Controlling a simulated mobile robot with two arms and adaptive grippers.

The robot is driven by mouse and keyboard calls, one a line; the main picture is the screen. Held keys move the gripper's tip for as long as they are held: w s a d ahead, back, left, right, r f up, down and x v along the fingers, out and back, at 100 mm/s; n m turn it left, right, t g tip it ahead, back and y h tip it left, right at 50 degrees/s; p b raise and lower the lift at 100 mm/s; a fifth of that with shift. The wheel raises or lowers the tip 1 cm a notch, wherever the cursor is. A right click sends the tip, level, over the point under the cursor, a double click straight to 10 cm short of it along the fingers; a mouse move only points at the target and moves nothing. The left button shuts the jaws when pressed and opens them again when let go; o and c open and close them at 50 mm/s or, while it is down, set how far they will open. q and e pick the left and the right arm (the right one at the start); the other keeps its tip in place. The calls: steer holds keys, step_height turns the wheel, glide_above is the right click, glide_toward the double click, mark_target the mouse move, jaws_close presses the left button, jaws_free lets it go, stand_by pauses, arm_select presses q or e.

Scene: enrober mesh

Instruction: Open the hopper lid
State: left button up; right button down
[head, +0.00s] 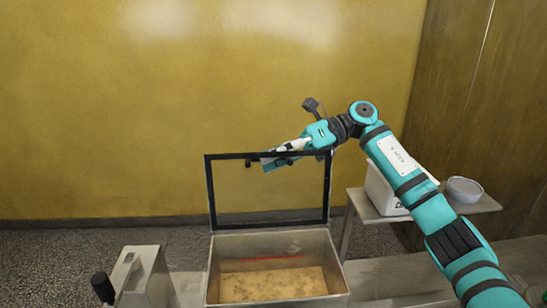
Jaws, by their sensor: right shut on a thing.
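The hopper (332,270) is an open metal box at the bottom centre, with a tan, crumbly layer at its bottom and a red line on its inner back wall. Its lid (327,195) is a dark frame around a clear panel and stands roughly upright at the hopper's back edge. My right gripper (278,158) is at the lid's top edge, shut on the lid, with its arm coming in from the right. The lid's top bar partly covers the fingers. My left gripper is not in view.
A metal housing (145,278) with a black knob (102,287) stands left of the hopper. A side table (470,208) at the right bears a white box (381,190) and a bowl (464,189). A yellow wall is behind, with open floor before it.

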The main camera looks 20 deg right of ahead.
steer(key=shift+w+d+f, duration=0.15)
steer(key=shift+w+f, duration=0.3)
steer(key=shift+w, duration=0.1)
steer(key=c, duration=1.7)
jaws_free()
steer(key=shift+o, duration=0.3)
steer(key=shift+w, duration=0.15)
steer(key=shift+r, duration=0.1)
steer(key=v, duration=1.2)
